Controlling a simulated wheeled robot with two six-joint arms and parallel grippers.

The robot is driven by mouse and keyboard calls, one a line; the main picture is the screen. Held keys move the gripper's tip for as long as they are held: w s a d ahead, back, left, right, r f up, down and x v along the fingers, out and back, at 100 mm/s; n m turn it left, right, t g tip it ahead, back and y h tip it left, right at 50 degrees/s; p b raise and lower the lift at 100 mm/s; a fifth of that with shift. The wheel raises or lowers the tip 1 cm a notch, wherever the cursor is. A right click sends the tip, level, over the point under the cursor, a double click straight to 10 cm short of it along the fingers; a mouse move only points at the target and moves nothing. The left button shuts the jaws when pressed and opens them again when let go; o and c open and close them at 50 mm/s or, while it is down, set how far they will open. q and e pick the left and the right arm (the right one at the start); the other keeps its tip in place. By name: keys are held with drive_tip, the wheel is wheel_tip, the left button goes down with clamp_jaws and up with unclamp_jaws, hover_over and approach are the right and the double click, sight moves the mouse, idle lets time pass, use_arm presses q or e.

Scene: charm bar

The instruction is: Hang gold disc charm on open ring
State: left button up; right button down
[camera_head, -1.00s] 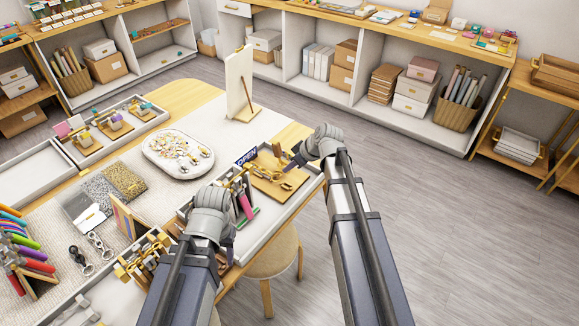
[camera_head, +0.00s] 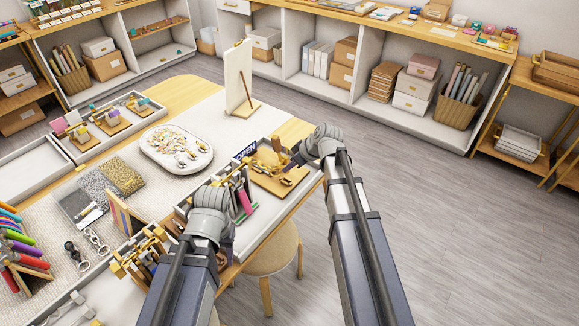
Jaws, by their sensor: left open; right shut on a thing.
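My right gripper (camera_head: 291,158) is at the right edge of the table, over a wooden board (camera_head: 274,180) in a white tray. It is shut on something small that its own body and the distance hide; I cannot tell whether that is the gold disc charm. Gold-coloured pieces (camera_head: 268,165) lie or stand on the board beside its fingertips. The open ring cannot be made out among them. My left gripper (camera_head: 215,190) is open over the left part of the same tray, by a small rack with pink and green items (camera_head: 244,202); its fingertips are mostly hidden.
A dark OPEN sign (camera_head: 245,153) stands at the tray's back. A white oval dish (camera_head: 176,150) of charms lies to the left. An upright canvas-like board (camera_head: 239,77) stands behind. A round stool (camera_head: 273,252) is below the table's right edge.

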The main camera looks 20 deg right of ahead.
use_arm(q)
drive_tip(key=shift+f+b, duration=0.5)
drive_tip(key=shift+f, duration=0.1)
use_arm(e)
drive_tip(key=shift+f, duration=0.65)
